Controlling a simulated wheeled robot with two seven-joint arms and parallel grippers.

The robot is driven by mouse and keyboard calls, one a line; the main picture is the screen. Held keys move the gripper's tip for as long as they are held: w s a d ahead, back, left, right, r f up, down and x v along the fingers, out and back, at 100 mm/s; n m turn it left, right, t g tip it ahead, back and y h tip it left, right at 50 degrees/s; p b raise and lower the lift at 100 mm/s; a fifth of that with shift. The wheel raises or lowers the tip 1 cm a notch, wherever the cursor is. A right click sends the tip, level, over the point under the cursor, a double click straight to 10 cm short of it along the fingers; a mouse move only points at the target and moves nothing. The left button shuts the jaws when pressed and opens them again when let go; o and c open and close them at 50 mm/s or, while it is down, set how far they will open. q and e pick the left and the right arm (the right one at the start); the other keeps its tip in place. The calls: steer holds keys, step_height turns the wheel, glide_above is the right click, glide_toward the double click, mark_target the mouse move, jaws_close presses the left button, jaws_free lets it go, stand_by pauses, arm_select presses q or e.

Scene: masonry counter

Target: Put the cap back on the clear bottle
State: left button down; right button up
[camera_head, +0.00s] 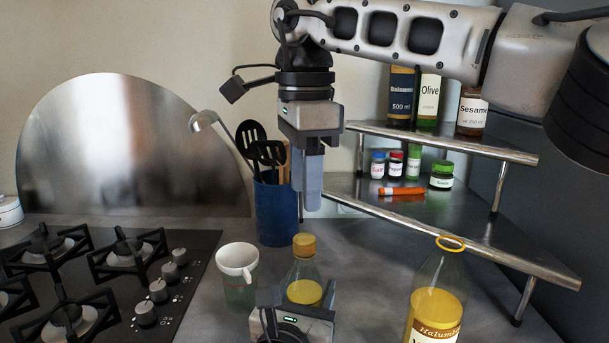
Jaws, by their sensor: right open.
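A clear bottle (303,271) with yellow contents stands on the counter in the middle. A tan cap (304,245) sits at the top of its neck; I cannot tell how firmly it is seated. My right gripper (308,208) points down just above the cap. It is open, seen nearly edge-on, and appears apart from the cap. My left gripper (298,297) is low in front, with finger parts beside the bottle's lower body. Its grip on the bottle is unclear, and the bottle's base is hidden behind it.
A larger bottle (436,303) with yellow contents and an orange neck ring stands right. A white cup (237,257) is close on the left. A blue utensil holder (275,212) stands behind. The hob (198,262) lies left, and a metal shelf (470,240) with jars is right.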

mark_target(304, 238)
steer(key=n, duration=0.5)
steer(key=shift+r+n, duration=0.15)
steer(key=shift+n, duration=0.25)
steer(key=shift+f, duration=4)
steer(key=c, duration=1)
